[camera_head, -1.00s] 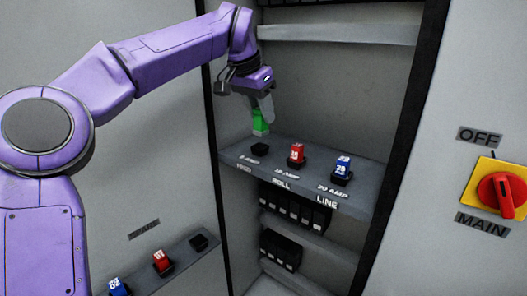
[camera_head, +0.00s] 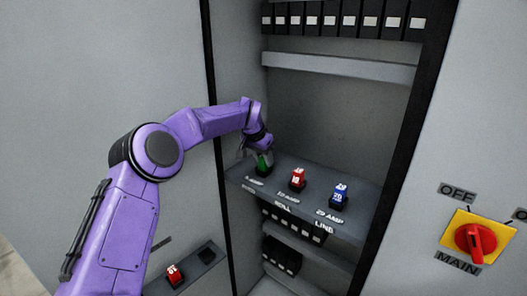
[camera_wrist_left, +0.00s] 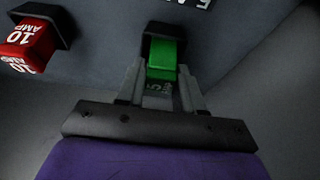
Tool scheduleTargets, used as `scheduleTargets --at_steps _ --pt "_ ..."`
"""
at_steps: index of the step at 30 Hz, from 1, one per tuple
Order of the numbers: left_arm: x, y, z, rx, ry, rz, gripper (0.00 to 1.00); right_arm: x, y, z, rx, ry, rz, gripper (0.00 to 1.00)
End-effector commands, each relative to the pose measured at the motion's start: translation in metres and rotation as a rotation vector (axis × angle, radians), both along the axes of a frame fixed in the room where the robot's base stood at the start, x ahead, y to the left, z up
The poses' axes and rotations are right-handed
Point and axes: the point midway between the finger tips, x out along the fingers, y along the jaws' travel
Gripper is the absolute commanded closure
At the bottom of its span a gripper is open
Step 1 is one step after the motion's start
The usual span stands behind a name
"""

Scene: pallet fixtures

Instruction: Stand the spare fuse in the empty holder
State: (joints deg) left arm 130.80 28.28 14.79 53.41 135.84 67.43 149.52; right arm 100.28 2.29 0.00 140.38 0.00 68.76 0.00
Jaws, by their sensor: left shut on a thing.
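A green fuse (camera_head: 263,165) is held upright between the fingers of my left gripper (camera_head: 264,153). It stands at the left holder on the cabinet shelf (camera_head: 312,189), by the 5 AMP label. In the left wrist view, the green fuse (camera_wrist_left: 162,58) meets the black holder (camera_wrist_left: 165,31), with its lower end hidden inside or behind the rim. I cannot tell how deep it sits. The left gripper's fingers (camera_wrist_left: 164,75) are shut on the fuse's sides. My right gripper is not in view.
A red 10 AMP fuse (camera_head: 297,178) and a blue 20 AMP fuse (camera_head: 339,194) stand in holders to the right. A lower-left rack has a red fuse (camera_head: 173,274) and an empty slot (camera_head: 207,254). A red main switch (camera_head: 475,240) is at the right.

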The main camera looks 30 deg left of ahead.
Motion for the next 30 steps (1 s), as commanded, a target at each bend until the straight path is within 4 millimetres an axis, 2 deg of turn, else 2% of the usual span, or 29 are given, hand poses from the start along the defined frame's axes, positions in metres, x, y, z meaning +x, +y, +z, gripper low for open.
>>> scheduleTargets --at_steps 5,6,8,16,20,30 --pt "0.000 0.000 -0.002 -0.001 -0.002 0.001 0.96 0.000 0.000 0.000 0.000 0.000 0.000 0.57" --pt "0.000 0.000 -0.002 -0.001 -0.001 0.001 0.54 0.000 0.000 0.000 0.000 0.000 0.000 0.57" --pt "0.000 0.000 -0.002 -0.001 -0.001 0.001 0.39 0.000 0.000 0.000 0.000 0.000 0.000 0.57" --pt "0.000 0.000 -0.001 0.000 -0.001 0.000 0.39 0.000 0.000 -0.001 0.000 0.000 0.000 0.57" --pt "-0.004 0.000 0.010 0.000 -0.005 0.000 0.39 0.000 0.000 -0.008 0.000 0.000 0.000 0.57" --pt "-0.036 0.003 0.086 0.000 -0.006 0.001 0.39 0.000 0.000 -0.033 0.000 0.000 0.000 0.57"
